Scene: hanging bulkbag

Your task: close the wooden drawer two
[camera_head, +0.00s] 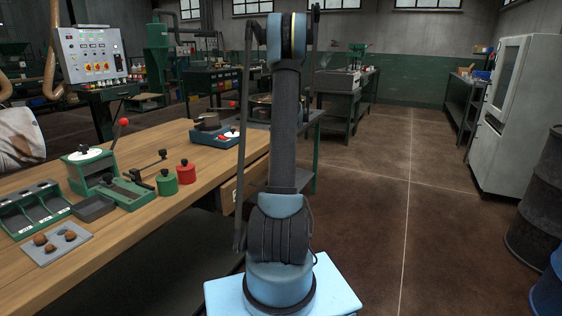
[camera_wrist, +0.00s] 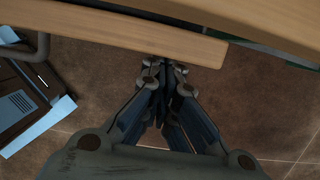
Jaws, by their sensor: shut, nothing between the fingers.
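A wooden drawer (camera_head: 229,196) juts out from under the right edge of the wooden workbench top (camera_head: 150,152) in the head view. My arm hides part of it, and a mark on its front is only partly visible. In the wrist view, a long wooden drawer front (camera_wrist: 125,32) crosses the top, with a dark gap between it and the bench edge (camera_wrist: 255,18). My gripper (camera_wrist: 166,66) is shut and empty, with its fingertips close to the drawer front's lower edge. I cannot tell whether they touch. My gripper is not visible in the head view.
The bench holds a green press (camera_head: 105,175), red and green canisters (camera_head: 176,177) and a grey tray with brown lumps (camera_head: 57,243). The floor between (camera_head: 410,200) is clear.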

